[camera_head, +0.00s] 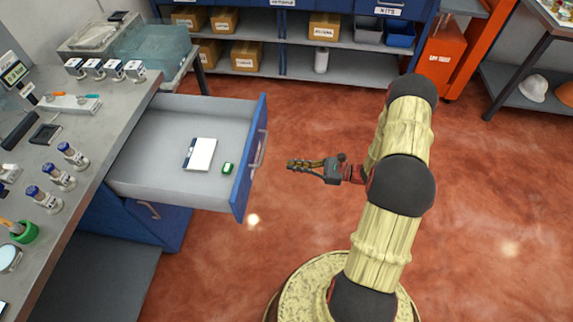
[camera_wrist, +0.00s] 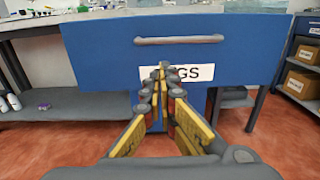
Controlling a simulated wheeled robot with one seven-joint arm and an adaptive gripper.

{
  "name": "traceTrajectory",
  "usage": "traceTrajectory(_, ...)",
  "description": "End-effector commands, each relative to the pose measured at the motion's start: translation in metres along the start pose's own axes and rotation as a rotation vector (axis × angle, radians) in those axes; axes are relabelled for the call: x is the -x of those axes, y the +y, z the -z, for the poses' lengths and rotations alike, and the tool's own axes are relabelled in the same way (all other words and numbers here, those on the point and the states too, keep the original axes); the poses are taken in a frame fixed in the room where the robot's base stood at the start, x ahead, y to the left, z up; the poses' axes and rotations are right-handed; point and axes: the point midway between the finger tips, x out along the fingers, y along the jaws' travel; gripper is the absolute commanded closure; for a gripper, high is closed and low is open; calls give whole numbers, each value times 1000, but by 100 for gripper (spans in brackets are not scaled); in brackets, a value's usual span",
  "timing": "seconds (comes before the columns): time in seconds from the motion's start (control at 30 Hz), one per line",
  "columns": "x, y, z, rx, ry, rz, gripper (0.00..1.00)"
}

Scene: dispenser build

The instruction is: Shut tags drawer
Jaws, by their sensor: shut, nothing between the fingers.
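The tags drawer (camera_head: 180,189) stands pulled out from under the grey workbench at left in the head view. Its blue front faces right and has a grey bar handle (camera_head: 259,150). Inside lie a white pad (camera_head: 201,154) and a small green item (camera_head: 228,168). My gripper (camera_head: 291,165) is shut and empty, a short way right of the drawer front and pointing at it. In the wrist view my gripper (camera_wrist: 163,68) covers part of the white label, where "GS" shows. The blue drawer front (camera_wrist: 100,60) fills the upper middle, with its handle (camera_wrist: 179,40) above my fingertips.
The workbench (camera_head: 120,112) at left carries bottles, small boxes and tools. The red floor (camera_head: 290,240) around the drawer front is clear.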

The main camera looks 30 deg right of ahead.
Motion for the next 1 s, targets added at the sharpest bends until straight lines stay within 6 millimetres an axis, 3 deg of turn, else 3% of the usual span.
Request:
traceTrajectory(0.5, -98, 2, 3, 2, 2, -6, 100)
traceTrajectory(0.7, -115, 2, 2, 0, 2, -3, 100)
traceTrajectory(1.0, -119, 1, 1, 0, 2, -2, 100)
